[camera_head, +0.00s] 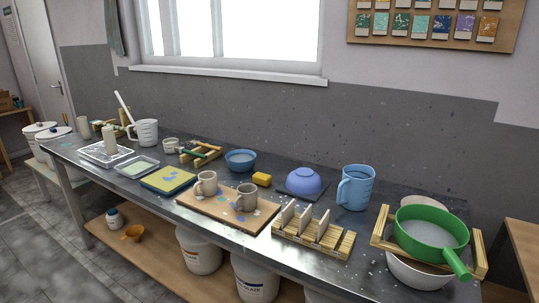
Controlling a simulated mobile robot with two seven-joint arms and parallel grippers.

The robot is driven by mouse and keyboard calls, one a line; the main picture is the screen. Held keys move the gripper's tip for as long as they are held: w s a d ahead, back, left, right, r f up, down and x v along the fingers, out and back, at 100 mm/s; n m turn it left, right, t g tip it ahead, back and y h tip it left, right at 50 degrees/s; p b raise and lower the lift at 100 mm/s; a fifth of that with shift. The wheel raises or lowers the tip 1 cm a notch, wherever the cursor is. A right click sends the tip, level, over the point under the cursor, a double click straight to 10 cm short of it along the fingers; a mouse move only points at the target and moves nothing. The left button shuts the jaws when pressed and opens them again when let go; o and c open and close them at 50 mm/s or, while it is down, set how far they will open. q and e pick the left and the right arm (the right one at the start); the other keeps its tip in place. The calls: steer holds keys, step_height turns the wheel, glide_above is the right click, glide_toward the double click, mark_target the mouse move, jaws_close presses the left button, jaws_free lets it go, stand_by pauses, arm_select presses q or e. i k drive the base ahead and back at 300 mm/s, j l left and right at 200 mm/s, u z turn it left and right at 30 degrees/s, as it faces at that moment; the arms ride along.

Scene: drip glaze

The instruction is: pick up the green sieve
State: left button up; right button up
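The green sieve (429,229) is at the right end of the metal table. It is round with a pale mesh and a green handle that points toward the front right. It rests on a wooden frame (382,224) above a white bowl (417,276). Neither of my grippers shows in the head view, so their opening and position cannot be seen.
A blue jug (355,187) stands left of the sieve. A slatted wooden rack (313,238) is in front of the jug. An upturned purple bowl (304,181) and two mugs on a wooden board (213,212) lie further left. Buckets (255,277) stand below.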

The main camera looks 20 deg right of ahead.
mark_target(430, 234)
steer(key=z, duration=1.75)
